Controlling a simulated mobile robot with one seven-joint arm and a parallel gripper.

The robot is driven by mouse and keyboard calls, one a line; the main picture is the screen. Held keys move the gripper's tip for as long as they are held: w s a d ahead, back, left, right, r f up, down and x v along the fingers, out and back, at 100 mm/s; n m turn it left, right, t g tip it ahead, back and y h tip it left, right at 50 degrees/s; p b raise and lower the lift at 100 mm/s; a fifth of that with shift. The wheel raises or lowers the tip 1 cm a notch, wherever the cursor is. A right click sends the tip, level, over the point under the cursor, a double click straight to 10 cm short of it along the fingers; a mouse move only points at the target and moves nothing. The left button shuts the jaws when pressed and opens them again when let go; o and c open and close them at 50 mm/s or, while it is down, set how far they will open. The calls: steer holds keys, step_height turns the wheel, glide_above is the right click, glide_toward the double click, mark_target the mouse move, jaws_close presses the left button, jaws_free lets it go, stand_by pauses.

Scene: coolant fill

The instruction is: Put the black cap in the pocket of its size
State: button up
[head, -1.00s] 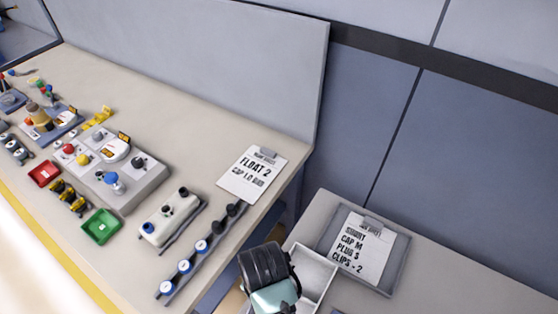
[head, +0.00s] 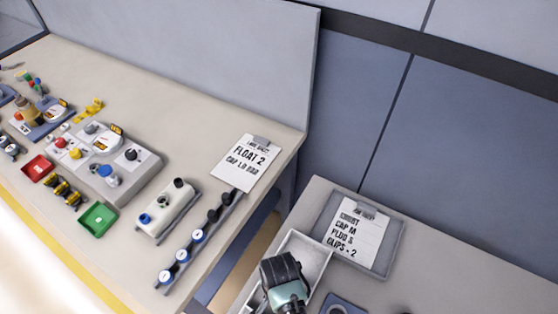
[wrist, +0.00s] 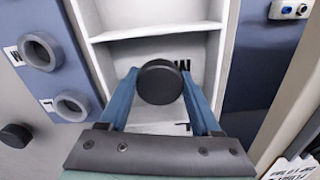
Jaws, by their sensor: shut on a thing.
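My gripper (wrist: 160,98) is shut on the black cap (wrist: 160,82), with one blue finger on each side of it. The cap is round with a flat dark top and hangs over the white tray (wrist: 106,36) in the wrist view. The tray has a divider, and part of a black letter shows beside the cap on the pocket floor. Another dark mark lies nearer my gripper, partly hidden. I cannot tell how high the cap is above the floor. In the head view my gripper is over the white tray (head: 322,249), and its fingertips and the cap are hidden.
Left of the tray in the wrist view is a blue block with two grey rings (wrist: 40,52) and letter labels. Another black round part (wrist: 15,135) lies farther left. A clipboard card (head: 357,232) lies behind the tray. The bench (head: 200,110) at left carries several fixtures.

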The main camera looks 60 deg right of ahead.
steer(key=shift+f, duration=0.1)
steer(key=o, duration=1.5)
steer(key=shift+c, duration=0.2)
step_height(320, 180, up, 12)
